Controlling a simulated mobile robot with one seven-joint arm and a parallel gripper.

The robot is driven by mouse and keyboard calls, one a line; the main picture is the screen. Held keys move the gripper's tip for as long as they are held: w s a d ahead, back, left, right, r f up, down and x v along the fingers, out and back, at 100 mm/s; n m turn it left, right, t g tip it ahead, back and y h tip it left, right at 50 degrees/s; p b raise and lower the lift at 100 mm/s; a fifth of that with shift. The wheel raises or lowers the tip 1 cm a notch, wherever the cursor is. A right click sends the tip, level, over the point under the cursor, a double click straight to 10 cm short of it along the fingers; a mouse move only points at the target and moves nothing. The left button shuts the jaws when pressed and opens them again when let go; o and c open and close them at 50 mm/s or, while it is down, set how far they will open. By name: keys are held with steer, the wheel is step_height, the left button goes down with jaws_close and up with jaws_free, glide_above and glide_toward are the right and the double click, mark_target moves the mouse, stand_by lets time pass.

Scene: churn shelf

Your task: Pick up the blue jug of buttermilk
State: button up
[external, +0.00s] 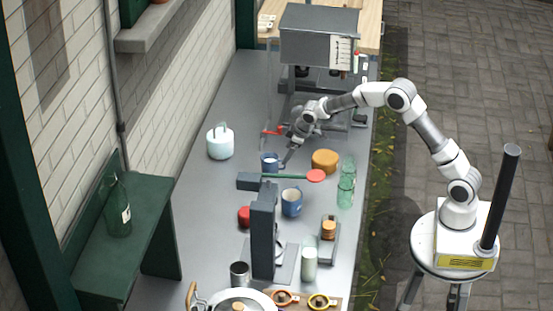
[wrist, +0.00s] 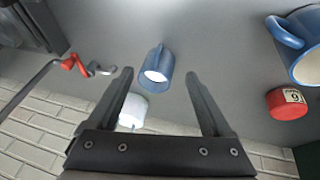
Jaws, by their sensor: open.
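A small blue jug (external: 268,160) with white liquid inside stands on the grey counter, left of my gripper (external: 288,157) in the external view. In the wrist view the blue jug (wrist: 155,75) lies between the lines of my two spread fingers (wrist: 159,76), its handle toward the top of the picture. My gripper is open, with nothing held. Whether the fingers are level with the jug or short of it, I cannot tell. A second, larger blue vessel (external: 291,203) stands nearer the front; it also shows at the right edge of the wrist view (wrist: 305,55).
A white lidded pot (external: 220,144) stands left of the jug. An orange-brown round block (external: 325,160) and a green rod with a red disc (external: 315,176) lie to the right. A red crank (wrist: 75,63) and a red tin marked 9 (wrist: 287,104) flank the jug.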

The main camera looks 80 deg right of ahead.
mark_target(274, 165)
steer(key=shift+w+d+p+x, duration=0.1)
steer(key=shift+p+x, duration=0.05)
steer(key=shift+x, duration=1.75)
steer(key=shift+w+d+p+x, duration=0.15)
steer(key=shift+x, duration=1.75)
steer(key=shift+r, duration=0.15)
steer(key=c, duration=1.3)
jaws_close()
steer(key=shift+s, duration=0.2)
